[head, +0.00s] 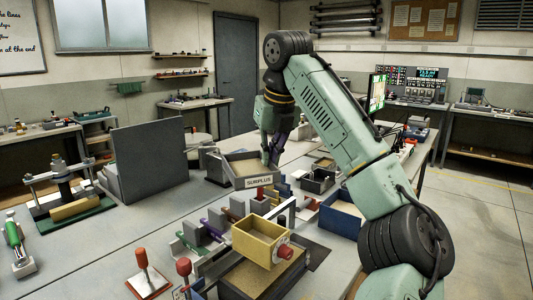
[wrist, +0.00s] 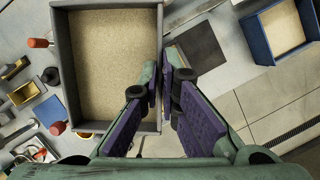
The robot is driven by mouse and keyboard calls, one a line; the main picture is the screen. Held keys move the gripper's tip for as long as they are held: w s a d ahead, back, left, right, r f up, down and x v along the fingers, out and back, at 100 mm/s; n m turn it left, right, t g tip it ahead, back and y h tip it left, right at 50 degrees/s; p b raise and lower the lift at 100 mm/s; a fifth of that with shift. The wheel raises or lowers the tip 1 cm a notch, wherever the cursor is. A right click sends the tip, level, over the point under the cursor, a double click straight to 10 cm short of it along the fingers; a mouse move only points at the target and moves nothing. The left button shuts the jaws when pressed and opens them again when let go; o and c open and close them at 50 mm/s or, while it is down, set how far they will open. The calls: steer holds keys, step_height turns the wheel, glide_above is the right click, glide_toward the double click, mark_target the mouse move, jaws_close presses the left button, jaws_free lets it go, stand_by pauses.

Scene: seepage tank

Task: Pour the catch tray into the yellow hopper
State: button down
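A grey open tray (head: 237,163) marked SURPLUS is in the middle of the head view. In the wrist view a grey tray (wrist: 109,127) with pale grains inside fills the left half; I take it to be the same one. My gripper (head: 270,157) is at its right side. In the wrist view the fingers (wrist: 164,84) are either side of its right wall and look closed on it, the left finger inside the rim. The yellow hopper (head: 253,243), an open box with a red knob, is nearer and lower in the head view, apart from the tray.
A blue tray (head: 341,222) with grains stands right of the hopper; one also shows in the wrist view (wrist: 257,38). Red-knobbed levers (head: 142,258) and small fixtures crowd the bench around the hopper. A grey panel (head: 150,160) stands at left.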

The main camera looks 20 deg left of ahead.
mark_target(279, 177)
steer(key=t+y+b, duration=0.1)
steer(key=s+d+f+t+y+b, duration=0.1)
steer(key=t, duration=0.1)
steer(key=shift+f+y, duration=0.15)
steer(key=shift+y, duration=0.25)
steer(key=shift+t+b, duration=0.3)
steer(key=shift+b, duration=0.2)
steer(key=shift+s+d+f+y+b, duration=0.1)
steer(key=shift+y+b, duration=0.2)
steer(key=shift+b, duration=0.7)
steer(key=shift+s+f+t+b, duration=0.1)
steer(key=shift+t+b, duration=0.3)
steer(key=shift+b, duration=0.25)
steer(key=t+y+b, duration=0.1)
steer(key=b, duration=0.2)
steer(key=s+d+f+t+y+b, duration=0.1)
steer(key=b, duration=0.2)
steer(key=t+y+b, duration=0.1)
steer(key=b, duration=0.2)
steer(key=shift+s+d+f+t, duration=0.3)
steer(key=shift+s, duration=0.05)
steer(key=shift+s+d+f+t+y+b, duration=0.15)
steer(key=shift+y+b, duration=0.1)
steer(key=shift+b, duration=0.3)
steer(key=shift+s+r+t+y+b, duration=0.15)
steer(key=shift+y+b, duration=0.1)
steer(key=shift+b, duration=0.3)
steer(key=shift+w+f, duration=0.1)
